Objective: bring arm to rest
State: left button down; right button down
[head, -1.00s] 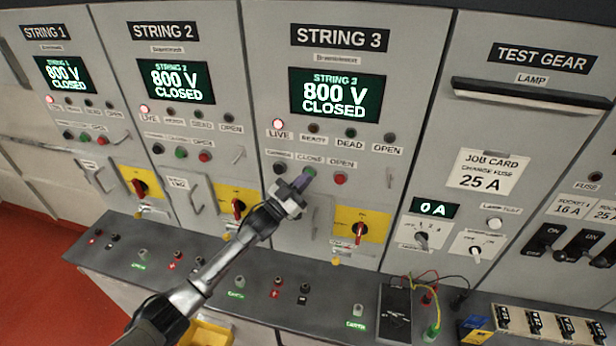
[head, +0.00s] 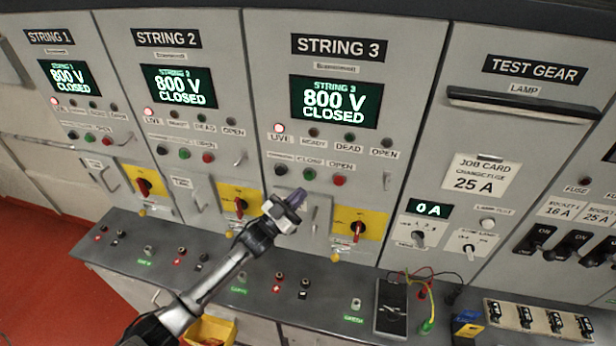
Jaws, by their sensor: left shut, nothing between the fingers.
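My left arm reaches up from the bottom left in the head view. My left gripper (head: 296,199) is shut and empty, in front of the String 3 panel (head: 262,120), below its row of push buttons. The green close button (head: 309,174) shows just above the fingertips, apart from them in the picture. The String 3 display (head: 335,102) reads 800 V CLOSED and its live lamp (head: 279,128) is lit red. My right gripper is not in view.
Red rotary switches on yellow plates stand out from the panels, one (head: 358,229) right of my gripper. A grey ledge (head: 215,262) with sockets runs below. A black meter (head: 391,306) with leads and a fuse tray (head: 538,318) lie at the right. A yellow bin (head: 212,330) is under the ledge.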

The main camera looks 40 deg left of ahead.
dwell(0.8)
pick_arm(q)
jog(key=w+a+f+n+g+y, duration=0.2)
jog(key=a+f+n+g+y, duration=0.1)
jog(key=f+g+y, duration=0.4)
jog(key=s+d+f+g+p, duration=0.1)
jog(key=s+d+g, duration=0.3)
jog(key=s, duration=0.9)
jog(key=s+d+f+g+h+p, duration=0.1)
jog(key=s+d+f+g+p, duration=0.1)
jog(key=s+d, duration=0.7)
jog(key=s+d+f+g+p, duration=0.2)
jog(key=s+d+g, duration=0.4)
jog(key=s, duration=1.1)
jog(key=shift+s+d+f+h, duration=0.25)
jog(key=shift+f+h, duration=0.15)
